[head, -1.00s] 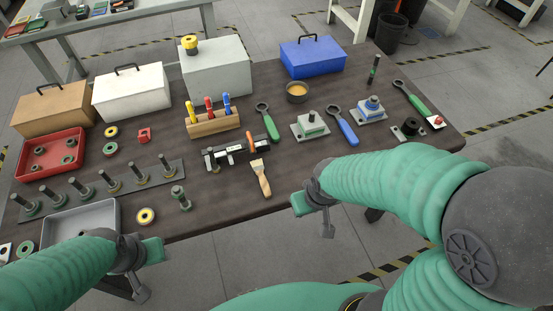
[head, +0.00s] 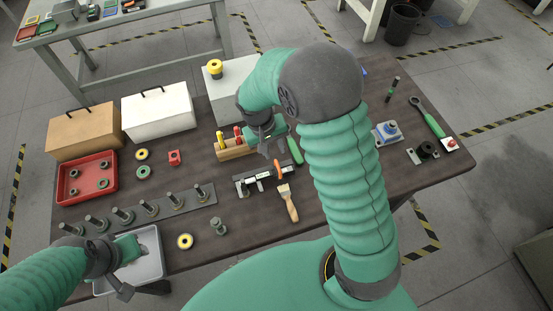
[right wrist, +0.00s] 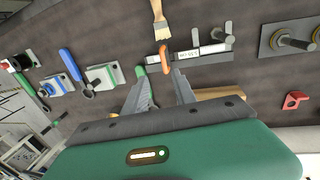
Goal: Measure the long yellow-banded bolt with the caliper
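The caliper (head: 250,182), dark with a pale scale and an orange piece, lies on the bench; it also shows in the right wrist view (right wrist: 212,48). My right gripper (head: 266,146) is above and behind it. In the right wrist view its fingers (right wrist: 162,80) are apart and empty, pointing toward the orange piece. Several grey bolts (head: 149,207) stand in a row on a dark strip at the left. Another bolt (head: 218,226) stands alone in front. I cannot make out which bolt has the yellow band. My left gripper (head: 122,268) hangs over the grey tray; its fingers are unclear.
A brush (head: 288,203) lies in front of the caliper. A wooden block with coloured tools (head: 236,150) and a green-handled wrench (head: 295,150) are close to the right gripper. A red tray (head: 64,178) and boxes stand at left. My right arm hides part of the bench.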

